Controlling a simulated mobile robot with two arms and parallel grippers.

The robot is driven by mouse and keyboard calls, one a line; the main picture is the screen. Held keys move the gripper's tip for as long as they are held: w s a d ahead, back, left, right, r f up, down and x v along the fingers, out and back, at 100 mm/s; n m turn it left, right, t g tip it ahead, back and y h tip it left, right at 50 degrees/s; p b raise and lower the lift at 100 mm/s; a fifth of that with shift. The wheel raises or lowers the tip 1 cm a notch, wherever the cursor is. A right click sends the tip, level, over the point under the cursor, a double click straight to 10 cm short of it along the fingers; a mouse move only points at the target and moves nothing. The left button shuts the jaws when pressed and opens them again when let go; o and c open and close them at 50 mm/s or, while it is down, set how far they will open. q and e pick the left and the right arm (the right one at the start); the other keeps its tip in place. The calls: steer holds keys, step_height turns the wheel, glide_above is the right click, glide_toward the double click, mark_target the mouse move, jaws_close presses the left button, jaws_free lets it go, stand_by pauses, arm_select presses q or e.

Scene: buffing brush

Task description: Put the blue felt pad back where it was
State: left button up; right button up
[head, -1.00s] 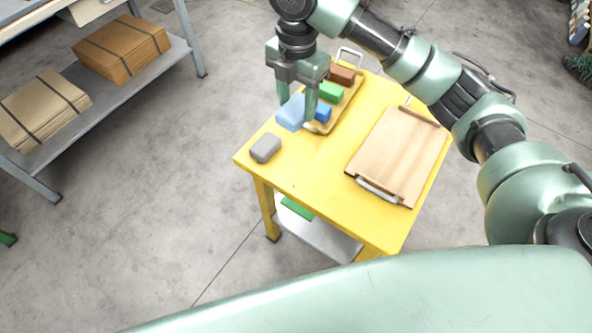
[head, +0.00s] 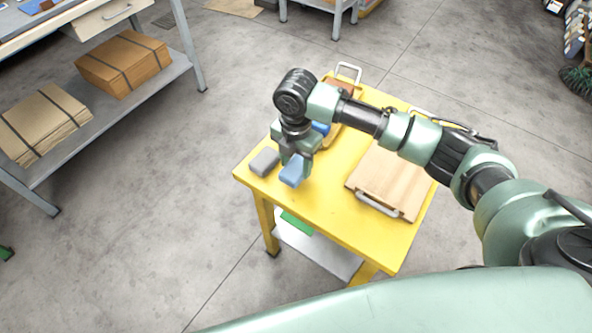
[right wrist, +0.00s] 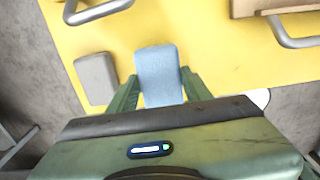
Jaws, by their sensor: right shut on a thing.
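The blue felt pad (head: 292,172) is between the fingers of my right gripper (head: 289,160), near the front left part of the yellow table. In the right wrist view the light blue pad (right wrist: 159,76) sticks out between the two green fingers (right wrist: 157,88), which are shut on it. I cannot tell how high it is above the table. A grey pad (head: 264,161) lies on the table just left of the gripper; it also shows in the right wrist view (right wrist: 97,78). My left gripper is not in view.
The yellow table (head: 330,208) holds a tray at the back, partly hidden by my arm, with a darker blue block (head: 320,128) and a brown block (head: 340,88). A wooden board (head: 388,180) with a metal handle lies at the right. The front middle of the table is clear.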

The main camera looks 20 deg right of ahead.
mark_target(296, 167)
steer(key=shift+f, duration=1.75)
steer(key=shift+f, duration=0.15)
steer(key=o, duration=1.2)
step_height(296, 167, up, 12)
steer(key=shift+r, duration=0.2)
